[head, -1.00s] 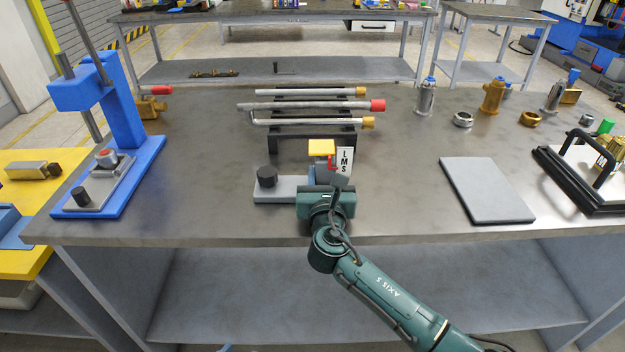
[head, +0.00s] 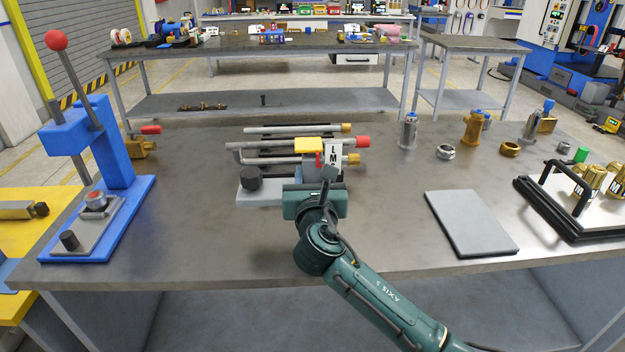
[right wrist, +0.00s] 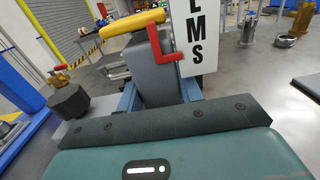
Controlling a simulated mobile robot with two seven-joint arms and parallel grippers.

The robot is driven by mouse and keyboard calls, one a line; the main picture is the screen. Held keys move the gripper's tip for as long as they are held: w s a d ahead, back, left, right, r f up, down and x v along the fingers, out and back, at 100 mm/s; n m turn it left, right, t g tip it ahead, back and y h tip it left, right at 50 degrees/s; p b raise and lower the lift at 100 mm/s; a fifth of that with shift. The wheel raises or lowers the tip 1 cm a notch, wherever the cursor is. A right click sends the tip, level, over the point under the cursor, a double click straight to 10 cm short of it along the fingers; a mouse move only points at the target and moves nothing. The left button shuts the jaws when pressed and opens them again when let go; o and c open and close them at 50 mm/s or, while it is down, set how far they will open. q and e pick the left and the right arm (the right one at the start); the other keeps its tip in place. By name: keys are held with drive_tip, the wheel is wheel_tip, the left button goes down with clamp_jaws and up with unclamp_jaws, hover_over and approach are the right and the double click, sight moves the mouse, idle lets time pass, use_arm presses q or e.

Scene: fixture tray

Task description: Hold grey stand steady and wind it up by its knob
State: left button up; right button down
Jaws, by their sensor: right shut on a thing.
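The grey stand (head: 262,197) stands on the steel bench, with a black knob (head: 251,178) at the left of its base. Its post carries a yellow top (head: 308,145), a red pointer (right wrist: 158,45) and a white scale plate (right wrist: 195,38) lettered LMS. My right gripper (head: 314,184) is at the near side of the stand. In the right wrist view its blue-grey fingers lie on both sides of the grey post (right wrist: 153,72), shut on it. The knob (right wrist: 68,101) shows left of the fingers, with nothing touching it. My left gripper is out of view.
A rack (head: 262,158) with several metal tubes is just behind the stand. A blue press (head: 120,150) stands at left. A grey plate (head: 470,222) lies at right, beside a black-framed tray (head: 535,203). The bench left of the knob is clear.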

drive_tip(key=shift+f+b, duration=2)
drive_tip(key=shift+f, duration=1.2)
drive_tip(key=shift+f+b, duration=0.5)
drive_tip(key=shift+f, duration=0.4)
drive_tip(key=shift+f, duration=0.2)
drive_tip(key=shift+f, duration=0.35)
drive_tip(key=shift+f+b, duration=0.25)
drive_tip(key=shift+b, duration=0.1)
drive_tip(key=c, duration=1.5)
unclamp_jaws()
drive_tip(key=shift+f, duration=0.15)
drive_tip(key=c, duration=0.3)
